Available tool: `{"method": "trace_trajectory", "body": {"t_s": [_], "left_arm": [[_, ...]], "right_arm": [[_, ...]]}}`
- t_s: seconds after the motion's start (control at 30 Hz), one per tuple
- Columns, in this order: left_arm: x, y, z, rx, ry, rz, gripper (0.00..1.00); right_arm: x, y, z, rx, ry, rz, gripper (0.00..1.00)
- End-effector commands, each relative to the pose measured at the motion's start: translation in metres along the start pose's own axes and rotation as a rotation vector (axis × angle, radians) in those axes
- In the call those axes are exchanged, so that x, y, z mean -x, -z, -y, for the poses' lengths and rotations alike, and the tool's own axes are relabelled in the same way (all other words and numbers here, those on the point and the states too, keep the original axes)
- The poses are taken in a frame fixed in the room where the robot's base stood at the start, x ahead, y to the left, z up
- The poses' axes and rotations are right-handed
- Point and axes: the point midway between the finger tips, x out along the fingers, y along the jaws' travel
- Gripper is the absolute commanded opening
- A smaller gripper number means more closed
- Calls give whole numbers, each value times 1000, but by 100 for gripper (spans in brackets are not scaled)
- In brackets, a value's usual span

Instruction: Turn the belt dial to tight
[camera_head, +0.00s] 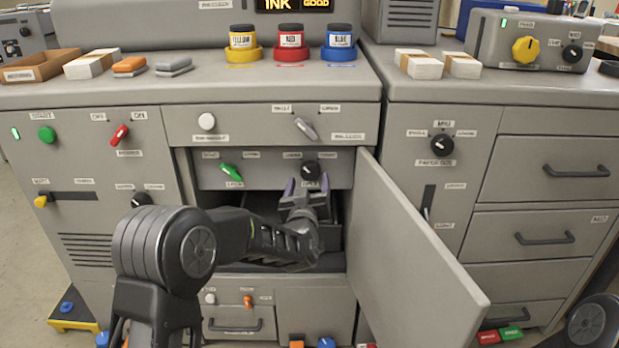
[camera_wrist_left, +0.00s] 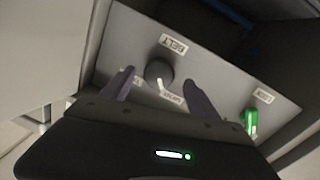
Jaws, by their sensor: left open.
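The belt dial (camera_head: 310,169) is a round black knob on the grey panel inside the open cabinet bay. In the left wrist view the dial (camera_wrist_left: 159,73) sits under a BELT label, and its white pointer line faces the small label below it, which is too blurred to read surely. My left gripper (camera_head: 307,186) is right in front of the dial. In the wrist view the purple fingers of the left gripper (camera_wrist_left: 158,79) are apart, one on each side of the dial; I cannot tell whether they touch it. My right gripper is out of view.
A green switch (camera_head: 231,171) is on the same panel, left of the dial. The open cabinet door (camera_head: 410,260) swings out to the right of my left arm. A grey lever (camera_head: 305,128) and white button (camera_head: 207,121) are on the panel above. Ink jars stand on top.

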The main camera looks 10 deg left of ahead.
Motion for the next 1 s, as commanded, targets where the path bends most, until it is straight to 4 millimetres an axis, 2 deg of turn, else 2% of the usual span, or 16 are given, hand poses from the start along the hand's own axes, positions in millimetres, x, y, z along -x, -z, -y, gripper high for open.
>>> {"method": "trace_trajectory", "body": {"t_s": [0.1, 0.23, 0.57, 1.0], "left_arm": [[-18, -1, 1, -1, 1, 0, 70], [-29, -1, 0, -1, 0, 1, 70], [-32, 0, 0, 0, 0, 2, 69], [-31, 0, 0, 0, 0, 1, 33]], "right_arm": [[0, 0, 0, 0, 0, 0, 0], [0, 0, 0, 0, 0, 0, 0], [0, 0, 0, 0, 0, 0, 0], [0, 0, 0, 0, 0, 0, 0]]}}
